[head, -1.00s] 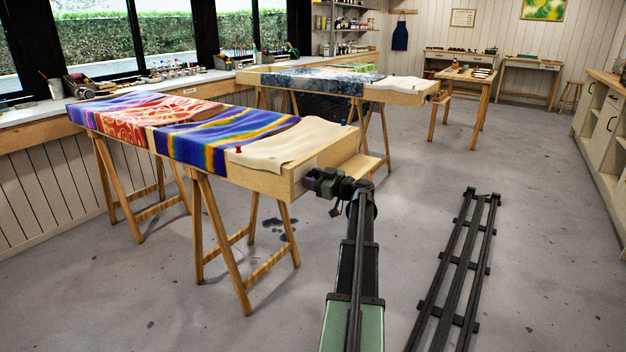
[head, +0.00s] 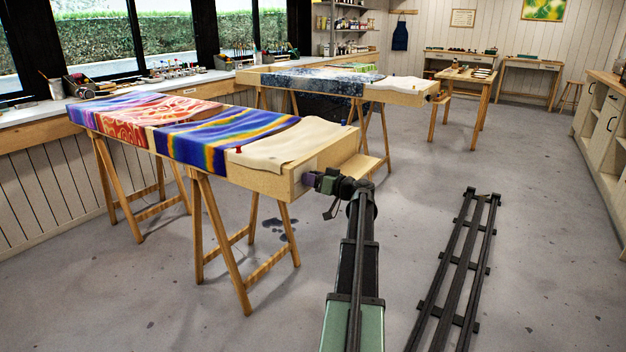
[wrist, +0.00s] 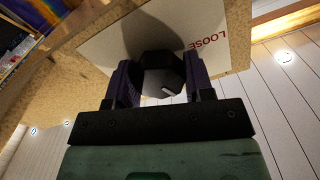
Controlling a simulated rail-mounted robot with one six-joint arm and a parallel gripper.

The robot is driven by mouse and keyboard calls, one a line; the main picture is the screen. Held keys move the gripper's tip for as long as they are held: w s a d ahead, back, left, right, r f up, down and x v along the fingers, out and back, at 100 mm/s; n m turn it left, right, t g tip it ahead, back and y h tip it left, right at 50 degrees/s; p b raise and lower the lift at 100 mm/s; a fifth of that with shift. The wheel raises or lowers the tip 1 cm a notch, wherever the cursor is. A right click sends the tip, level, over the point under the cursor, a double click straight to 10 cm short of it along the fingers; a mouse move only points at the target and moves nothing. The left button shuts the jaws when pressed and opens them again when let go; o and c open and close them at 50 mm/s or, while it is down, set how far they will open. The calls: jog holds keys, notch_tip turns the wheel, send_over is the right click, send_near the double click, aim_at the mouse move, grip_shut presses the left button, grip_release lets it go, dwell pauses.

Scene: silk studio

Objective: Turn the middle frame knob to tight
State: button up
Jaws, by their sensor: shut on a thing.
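The knob (wrist: 158,70) is dark and faceted, with a small pale mark on its face. It sits on a white plate (wrist: 110,45) with the red word LOOSE at the plate's right in the wrist view. My gripper (wrist: 160,72) is shut on the knob, one dark purple finger on each side. In the head view, my gripper (head: 311,179) is at the right end of the near wooden frame (head: 270,183), which carries colourful silk (head: 215,137). There the knob is hidden by my gripper. No TIGHT wording is visible.
A small wooden ledge (head: 361,166) juts from the frame's end beside my gripper. Trestle legs (head: 226,245) stand under the frame. A second frame (head: 400,98) with silk stands behind. The floor at right is open around dark rails (head: 459,265).

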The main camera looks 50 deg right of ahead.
jog(key=m, duration=0.5)
jog(key=shift+m, duration=0.3)
jog(key=m, duration=0.5)
jog(key=shift+f, duration=0.1)
jog(key=m, duration=0.5)
jog(key=shift+m, duration=0.4)
jog(key=shift+f+m, duration=0.1)
jog(key=shift+m, duration=2.1)
jog(key=o, duration=0.9)
jog(key=shift+o, duration=0.2)
